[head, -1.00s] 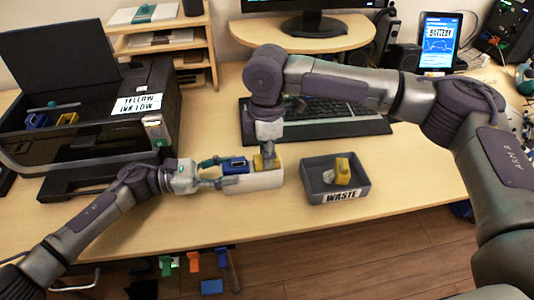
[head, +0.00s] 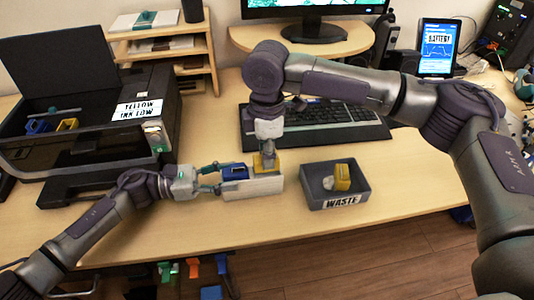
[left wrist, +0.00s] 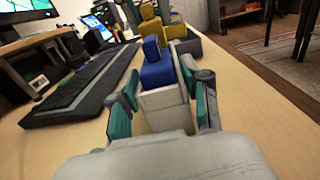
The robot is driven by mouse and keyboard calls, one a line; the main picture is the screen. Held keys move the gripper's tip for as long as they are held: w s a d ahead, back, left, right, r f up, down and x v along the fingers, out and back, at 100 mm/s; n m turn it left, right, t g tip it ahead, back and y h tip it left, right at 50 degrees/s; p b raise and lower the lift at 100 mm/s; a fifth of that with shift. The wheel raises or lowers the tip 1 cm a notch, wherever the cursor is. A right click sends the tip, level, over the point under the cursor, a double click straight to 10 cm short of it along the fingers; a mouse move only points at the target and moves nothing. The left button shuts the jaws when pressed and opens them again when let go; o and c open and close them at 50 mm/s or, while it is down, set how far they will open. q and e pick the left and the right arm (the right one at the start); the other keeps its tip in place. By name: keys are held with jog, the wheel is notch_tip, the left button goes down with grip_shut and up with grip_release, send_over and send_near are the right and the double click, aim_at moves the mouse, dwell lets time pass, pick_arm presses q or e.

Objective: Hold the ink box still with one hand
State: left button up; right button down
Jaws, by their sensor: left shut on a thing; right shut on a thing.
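The white ink box (head: 256,187) lies on the desk in front of the keyboard. My left gripper (head: 221,179) is shut on its left end; in the left wrist view its teal fingers (left wrist: 163,108) lie on both sides of the box (left wrist: 166,100). A blue cartridge (head: 235,171) stands in the near-left part of the box and also shows in the left wrist view (left wrist: 157,70). My right gripper (head: 267,154) points down and is shut on a yellow cartridge (head: 264,165) at the box's right end. Whether that cartridge is fully seated is hidden.
A grey waste tray (head: 312,194) stands to the right, holding a yellow cartridge (head: 342,176) and a pale crumpled piece (head: 328,183). A keyboard (head: 330,122) lies behind. The desk's front strip is clear.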

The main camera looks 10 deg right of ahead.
jog(key=shift+r, duration=0.15)
jog(key=shift+r, duration=1.85)
pick_arm(q)
jog(key=o, duration=1.2)
jog(key=shift+o, duration=0.2)
jog(key=shift+a, duration=0.1)
